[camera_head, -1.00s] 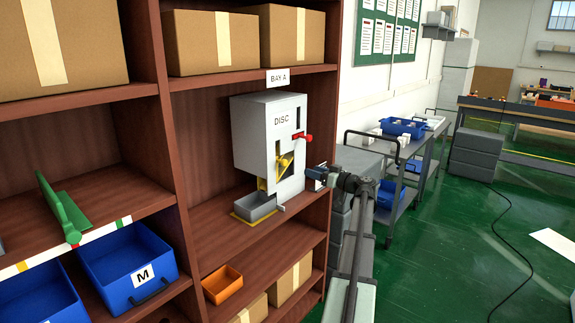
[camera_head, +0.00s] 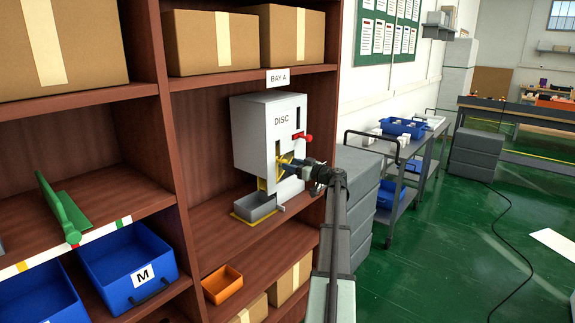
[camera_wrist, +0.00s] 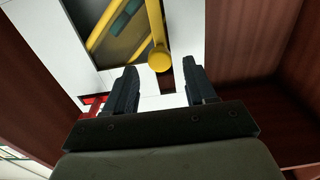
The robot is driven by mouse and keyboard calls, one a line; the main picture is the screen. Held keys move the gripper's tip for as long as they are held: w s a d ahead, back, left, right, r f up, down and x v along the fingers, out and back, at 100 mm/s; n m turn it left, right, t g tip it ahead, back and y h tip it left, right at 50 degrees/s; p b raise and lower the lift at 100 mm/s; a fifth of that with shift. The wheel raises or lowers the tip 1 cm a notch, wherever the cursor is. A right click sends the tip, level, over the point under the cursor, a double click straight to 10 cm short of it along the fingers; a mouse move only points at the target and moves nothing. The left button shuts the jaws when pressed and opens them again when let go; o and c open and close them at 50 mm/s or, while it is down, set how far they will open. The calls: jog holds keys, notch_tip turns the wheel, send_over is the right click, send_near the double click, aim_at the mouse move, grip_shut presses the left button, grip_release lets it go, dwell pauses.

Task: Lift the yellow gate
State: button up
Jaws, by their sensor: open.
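In the wrist view the gate's yellow bar ends in a round knob (camera_wrist: 160,60). My gripper (camera_head: 287,160) is at the dispenser's front, close to the gate. In the wrist view my gripper (camera_wrist: 158,78) is open, its two fingers on either side of the line of the knob, with the knob just beyond or between the tips. Contact cannot be told. The gripper partly hides the gate in the head view.
A red knob (camera_head: 302,136) sticks out on the dispenser's right side. A grey tray (camera_head: 258,207) sits below the opening. The wooden shelf wall (camera_wrist: 250,40) rises at the right in the wrist view. An orange bin (camera_head: 222,284) stands on the shelf below.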

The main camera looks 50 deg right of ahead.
jog(key=shift+w, duration=1.5)
jog(key=shift+c, duration=0.2)
grip_shut()
